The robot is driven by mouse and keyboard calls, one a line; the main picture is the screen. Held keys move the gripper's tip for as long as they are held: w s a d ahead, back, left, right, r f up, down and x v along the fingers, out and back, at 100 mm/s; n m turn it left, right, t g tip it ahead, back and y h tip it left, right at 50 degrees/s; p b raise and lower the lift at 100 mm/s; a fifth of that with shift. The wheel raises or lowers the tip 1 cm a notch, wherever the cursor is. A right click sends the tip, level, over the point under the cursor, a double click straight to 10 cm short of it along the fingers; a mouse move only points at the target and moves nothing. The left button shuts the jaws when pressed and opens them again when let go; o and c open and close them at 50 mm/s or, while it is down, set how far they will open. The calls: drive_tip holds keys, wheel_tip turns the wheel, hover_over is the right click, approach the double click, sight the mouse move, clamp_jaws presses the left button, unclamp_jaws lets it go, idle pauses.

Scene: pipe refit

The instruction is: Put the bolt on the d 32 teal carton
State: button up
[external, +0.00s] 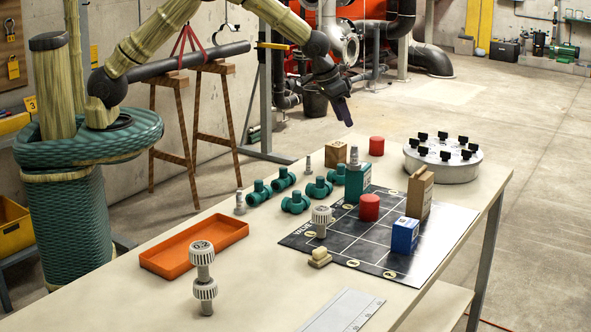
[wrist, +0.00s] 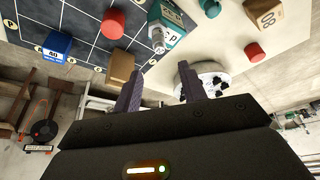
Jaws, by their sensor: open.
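The teal carton (external: 358,185) stands at the back edge of the black grid mat (external: 350,232). A grey bolt (external: 354,157) stands upright on its top, with no gripper touching it. In the wrist view the bolt (wrist: 157,36) shows on the lettered teal carton (wrist: 172,38), whose full marking is hard to read. My gripper (external: 345,116) hangs above the far side of the table, behind and above the carton, apart from it. In the wrist view its two fingers (wrist: 158,84) are spread with nothing held between them.
A tan carton (external: 419,192), red cylinder (external: 369,207) and blue carton (external: 405,235) stand on the mat. A round flange with black knobs (external: 443,160) lies at the back right. Several teal fittings (external: 295,202), an orange tray (external: 194,246) and other bolts (external: 308,164) are left of the mat.

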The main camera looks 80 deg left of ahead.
drive_tip(key=s+a+r, duration=0.1)
drive_tip(key=s+a, duration=0.2)
drive_tip(key=s, duration=0.8)
drive_tip(key=s+a+r+m+g, duration=0.1)
drive_tip(key=s+a, duration=0.2)
drive_tip(key=s, duration=0.8)
drive_tip(key=s+a+r, duration=0.2)
drive_tip(key=s+a, duration=0.1)
drive_tip(key=s, duration=0.8)
drive_tip(key=shift+s+g+h, duration=0.3)
drive_tip(key=shift+g, duration=0.1)
drive_tip(key=shift+o, duration=0.4)
